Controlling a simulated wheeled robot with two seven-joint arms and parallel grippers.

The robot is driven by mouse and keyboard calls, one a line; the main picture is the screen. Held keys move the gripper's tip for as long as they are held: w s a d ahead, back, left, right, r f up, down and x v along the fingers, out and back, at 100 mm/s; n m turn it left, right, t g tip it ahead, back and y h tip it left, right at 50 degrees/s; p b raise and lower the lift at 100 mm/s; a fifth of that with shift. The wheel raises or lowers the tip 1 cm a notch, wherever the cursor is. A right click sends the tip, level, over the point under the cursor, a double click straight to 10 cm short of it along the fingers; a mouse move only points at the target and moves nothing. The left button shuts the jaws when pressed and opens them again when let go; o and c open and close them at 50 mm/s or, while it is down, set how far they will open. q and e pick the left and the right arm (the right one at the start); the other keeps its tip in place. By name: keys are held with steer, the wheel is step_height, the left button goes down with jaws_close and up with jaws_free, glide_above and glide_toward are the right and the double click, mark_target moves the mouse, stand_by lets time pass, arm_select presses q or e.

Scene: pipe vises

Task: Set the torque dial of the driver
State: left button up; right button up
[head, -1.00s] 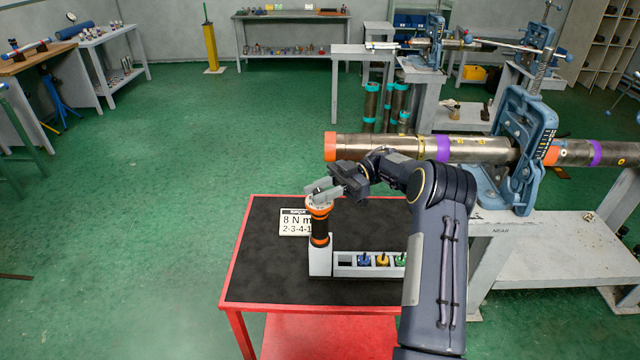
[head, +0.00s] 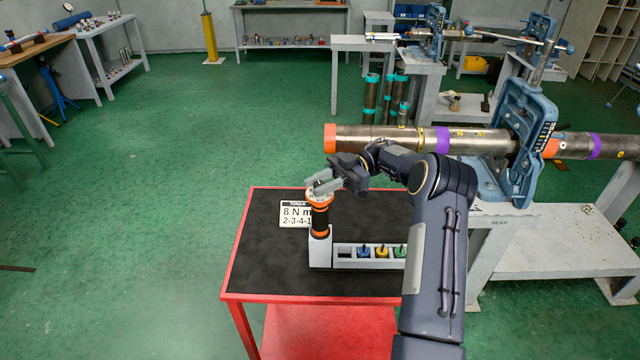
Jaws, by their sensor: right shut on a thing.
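The driver (head: 320,222) stands upright in a white holder (head: 319,254) on the black-topped red cart. It has an orange and black body with a pale dial (head: 319,197) at its top. My right gripper (head: 317,190) is at the top of the driver, shut on the dial, and partly covers it. A white card (head: 295,214) behind the driver reads "8 N m" and "2-3-4-1", its right edge partly hidden by the driver. My left gripper is not in view.
A rack (head: 345,263) with blue, yellow and green bits joins the holder; my right arm covers its right end. A long steel pipe (head: 390,139) in a blue vise (head: 525,140) lies behind my arm. The cart's left side (head: 262,260) is bare.

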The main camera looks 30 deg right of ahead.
steer(key=shift+f, duration=0.1)
stand_by(0.6)
steer(key=o, duration=1)
